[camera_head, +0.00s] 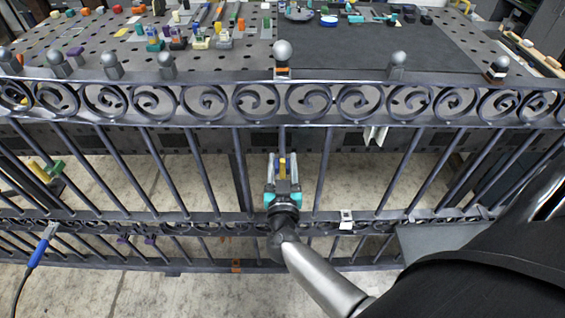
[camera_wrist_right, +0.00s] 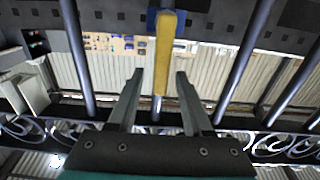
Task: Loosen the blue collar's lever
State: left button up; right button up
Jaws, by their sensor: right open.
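The blue collar (camera_wrist_right: 152,22) shows at the top of the right wrist view, on an upright bar of the gate. Its yellow lever (camera_wrist_right: 166,50) extends from it down the picture, in front of the bar. My right gripper (camera_wrist_right: 160,76) is open, with one finger on each side of the lever's lower end and a gap on both sides. In the head view the yellow lever (camera_head: 282,168) shows between the fingers of my right gripper (camera_head: 283,157). I cannot make out the blue collar in the head view. My left gripper is not in view.
The dark gate (camera_head: 330,102) with scrollwork and upright bars spans the view. Behind it stands a perforated table (camera_head: 110,40) with many small parts. A white clip (camera_head: 346,219) sits on the lower rail. A blue-handled tool (camera_head: 40,250) with a cable hangs at left.

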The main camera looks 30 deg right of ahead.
grip_shut()
dwell(0.4)
dwell(1.0)
